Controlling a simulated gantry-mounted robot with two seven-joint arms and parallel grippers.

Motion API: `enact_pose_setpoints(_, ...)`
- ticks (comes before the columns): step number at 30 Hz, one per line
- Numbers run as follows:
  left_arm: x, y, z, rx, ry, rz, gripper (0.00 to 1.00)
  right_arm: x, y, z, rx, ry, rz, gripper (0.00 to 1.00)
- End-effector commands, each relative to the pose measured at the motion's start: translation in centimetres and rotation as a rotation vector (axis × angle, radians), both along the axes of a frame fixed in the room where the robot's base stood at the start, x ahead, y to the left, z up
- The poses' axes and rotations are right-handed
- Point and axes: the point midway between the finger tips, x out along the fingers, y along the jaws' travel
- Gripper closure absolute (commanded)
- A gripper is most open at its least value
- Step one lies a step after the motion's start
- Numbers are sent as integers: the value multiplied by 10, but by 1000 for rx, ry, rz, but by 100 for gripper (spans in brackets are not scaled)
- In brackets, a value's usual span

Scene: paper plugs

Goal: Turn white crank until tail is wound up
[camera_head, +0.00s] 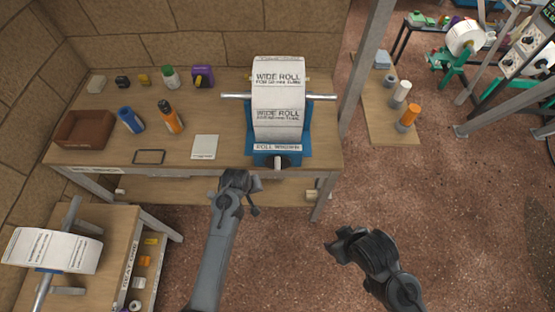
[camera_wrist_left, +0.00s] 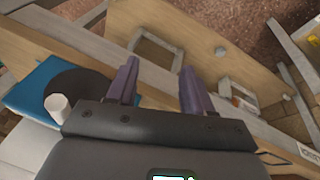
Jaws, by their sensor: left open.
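The roll winder (camera_head: 252,150) is a blue stand on the workbench, holding a wide white paper roll (camera_head: 278,97) on a metal bar. Printed paper hangs down the roll's front; I cannot tell where its tail ends. At the stand's front is a dark disc with the white crank handle (camera_head: 278,163). In the left wrist view, the white crank handle (camera_wrist_left: 57,106) stands on the dark disc, left of my fingers. My left gripper (camera_head: 238,180) is open and empty, in front of the bench, left of the crank and apart from it. My right gripper (camera_head: 338,243) hangs over the floor; its jaws are unclear.
The bench (camera_head: 225,165) also holds a brown tray (camera_head: 84,130), bottles, small boxes and a white card (camera_head: 204,147). A grey post (camera_head: 364,65) stands right of the bench. A low table with another roll (camera_head: 52,250) is at the left. The floor at right front is clear.

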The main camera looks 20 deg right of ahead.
Motion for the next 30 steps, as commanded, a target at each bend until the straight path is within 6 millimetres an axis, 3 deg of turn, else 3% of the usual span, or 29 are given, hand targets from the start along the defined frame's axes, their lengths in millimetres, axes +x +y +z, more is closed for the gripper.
enact_pose_setpoints(1, -31, -101, 40, -180, 37, -62, 49, 0, 0, 6, 1, 0, -1, 45)
enact_pose_setpoints(10, -28, -100, 45, -432, 117, -53, 49, 0, 2, 36, 8, 1, -6, 45)
enact_pose_setpoints(14, -28, -102, 42, -556, 155, -50, 49, 0, 2, 35, 9, -2, -7, 45)
enact_pose_setpoints(21, -26, -102, 38, -769, 222, -51, 49, 0, 2, 11, 9, 0, -6, 45)
enact_pose_setpoints(30, -27, -100, 30, -1066, 323, -45, 49, 0, 2, -47, 7, 1, -4, 45)
